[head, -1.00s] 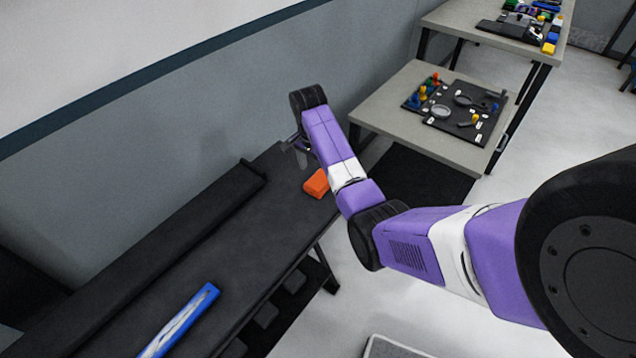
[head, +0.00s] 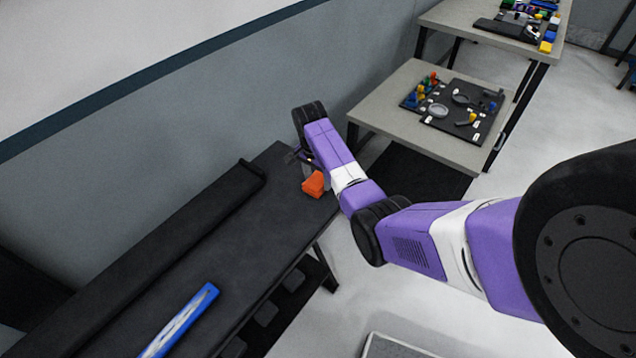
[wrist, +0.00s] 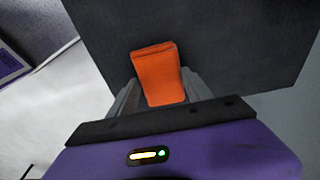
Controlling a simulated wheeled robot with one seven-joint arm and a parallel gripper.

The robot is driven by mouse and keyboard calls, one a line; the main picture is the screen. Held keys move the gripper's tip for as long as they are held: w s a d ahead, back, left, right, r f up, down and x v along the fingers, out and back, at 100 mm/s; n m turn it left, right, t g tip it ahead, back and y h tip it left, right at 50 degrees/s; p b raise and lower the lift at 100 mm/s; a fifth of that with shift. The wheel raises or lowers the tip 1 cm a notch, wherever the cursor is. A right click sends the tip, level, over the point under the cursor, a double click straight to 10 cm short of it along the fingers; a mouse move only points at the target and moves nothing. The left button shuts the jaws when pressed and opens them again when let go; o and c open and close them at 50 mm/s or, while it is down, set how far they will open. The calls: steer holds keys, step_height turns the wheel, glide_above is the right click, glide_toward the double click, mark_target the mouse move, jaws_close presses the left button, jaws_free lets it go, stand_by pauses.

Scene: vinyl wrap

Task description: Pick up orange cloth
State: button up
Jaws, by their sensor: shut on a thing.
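The orange cloth (head: 313,185) is a small folded block at the far end of the black bench in the head view. In the wrist view the cloth (wrist: 158,76) stands between the two grey fingers of my gripper (wrist: 158,92), which is shut on it. In the head view my gripper (head: 308,172) is at the cloth, partly hidden by my purple arm. The cloth is over the bench top near its end edge; I cannot tell whether it still touches the surface.
The black bench (head: 222,238) has a long raised dark bar (head: 150,262) along the wall side. A blue item (head: 180,322) lies at its near end. A grey table (head: 400,130) with black trays of small tools stands beyond. The middle of the bench is clear.

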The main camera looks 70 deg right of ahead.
mark_target(317, 179)
steer(key=shift+r, duration=0.1)
step_height(317, 179, up, 20)
steer(key=p, duration=0.4)
stand_by(0.3)
stand_by(0.4)
